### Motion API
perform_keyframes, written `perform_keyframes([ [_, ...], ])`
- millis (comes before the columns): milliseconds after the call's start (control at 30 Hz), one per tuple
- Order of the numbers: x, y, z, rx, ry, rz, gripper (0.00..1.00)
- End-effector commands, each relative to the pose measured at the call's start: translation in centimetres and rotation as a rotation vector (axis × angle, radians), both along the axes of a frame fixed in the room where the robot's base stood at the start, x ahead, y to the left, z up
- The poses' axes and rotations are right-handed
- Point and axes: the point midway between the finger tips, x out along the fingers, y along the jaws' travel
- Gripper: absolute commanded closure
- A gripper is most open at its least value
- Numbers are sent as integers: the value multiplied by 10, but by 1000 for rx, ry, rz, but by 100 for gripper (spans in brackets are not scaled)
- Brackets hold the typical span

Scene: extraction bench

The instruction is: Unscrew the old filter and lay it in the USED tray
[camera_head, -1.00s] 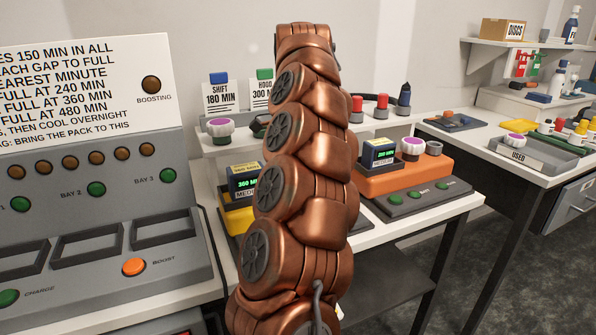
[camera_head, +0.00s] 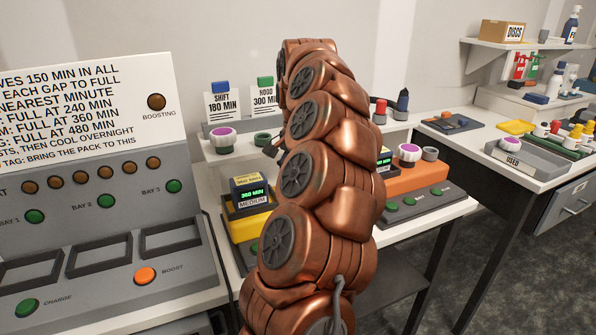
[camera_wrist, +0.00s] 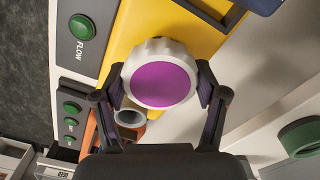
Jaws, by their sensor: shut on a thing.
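In the wrist view my gripper (camera_wrist: 160,86) is shut on a white ribbed filter with a purple top (camera_wrist: 160,80). The filter is over a yellow unit (camera_wrist: 190,27); whether it is still seated cannot be told. A grey ring-shaped port (camera_wrist: 131,117) shows just below it. The yellow unit (camera_head: 246,229) shows there left of my arm, with a lit display. The USED tray (camera_head: 527,163) is at the far right, with another purple-topped filter (camera_head: 513,144) in it.
A purple-topped filter (camera_head: 222,138) and a green ring (camera_head: 262,138) sit on the back shelf. An orange unit (camera_head: 418,177) with a purple-topped filter (camera_head: 410,152) stands right of my arm. The grey charging panel (camera_head: 92,190) is at left. A gap separates the two benches.

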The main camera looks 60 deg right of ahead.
Motion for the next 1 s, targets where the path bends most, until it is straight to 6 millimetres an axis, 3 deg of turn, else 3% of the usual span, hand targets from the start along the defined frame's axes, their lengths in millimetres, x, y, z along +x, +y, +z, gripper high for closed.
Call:
perform_keyframes([
  [1000,-3,2,2,12,6,1106,70],
])
